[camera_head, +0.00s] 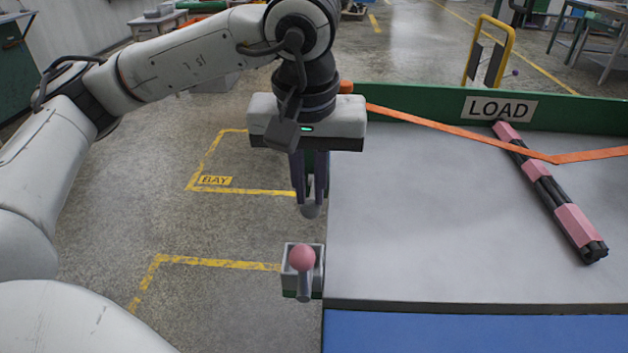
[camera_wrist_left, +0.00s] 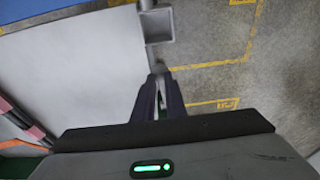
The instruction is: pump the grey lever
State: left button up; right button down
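My right gripper is not in view.
A green back wall (camera_head: 420,107) with a LOAD sign (camera_head: 499,108) closes the table's far side. An orange strap (camera_head: 450,128) crosses there. A dark bundle with pink sleeves (camera_head: 550,195) lies at the right. The table's middle (camera_head: 420,220) is clear.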

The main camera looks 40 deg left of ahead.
aim_at(310, 206)
pick_arm(q)
jog(key=shift+w+a+r+p, duration=0.15)
jog(key=shift+w+r+p, duration=0.15)
jog(key=shift+r+p, duration=0.4)
jog(key=shift+w+a+r+p, duration=0.25)
jog(key=shift+r+p, duration=0.2)
jog(key=shift+r, duration=0.55)
jog(key=shift+w+a+r+p, duration=0.1)
jog(key=shift+w+r+p, duration=0.2)
jog(key=shift+r+p, duration=0.4)
jog(key=shift+r, duration=0.15)
jog(key=shift+s+d+f+b, duration=0.1)
jog(key=shift+s+f+b, duration=0.1)
jog(key=shift+f+b, duration=0.6)
jog(key=shift+s+d+f+b, duration=0.15)
jog(key=shift+s+f+b, duration=0.1)
jog(key=shift+f+b, duration=0.5)
jog(key=shift+s+d+f+b, duration=0.1)
jog(key=shift+s+f+b, duration=0.1)
jog(key=shift+f+b, duration=0.6)
jog(key=shift+f, duration=0.2)
jog(key=shift+s+d+f+b, duration=0.15)
jog(key=shift+s+f+b, duration=0.05)
jog(key=shift+f+b, duration=0.6)
jog(key=shift+s+d+f+b, duration=0.1)
jog(key=shift+s+f+b, duration=0.05)
jog(key=shift+f+b, duration=0.65)
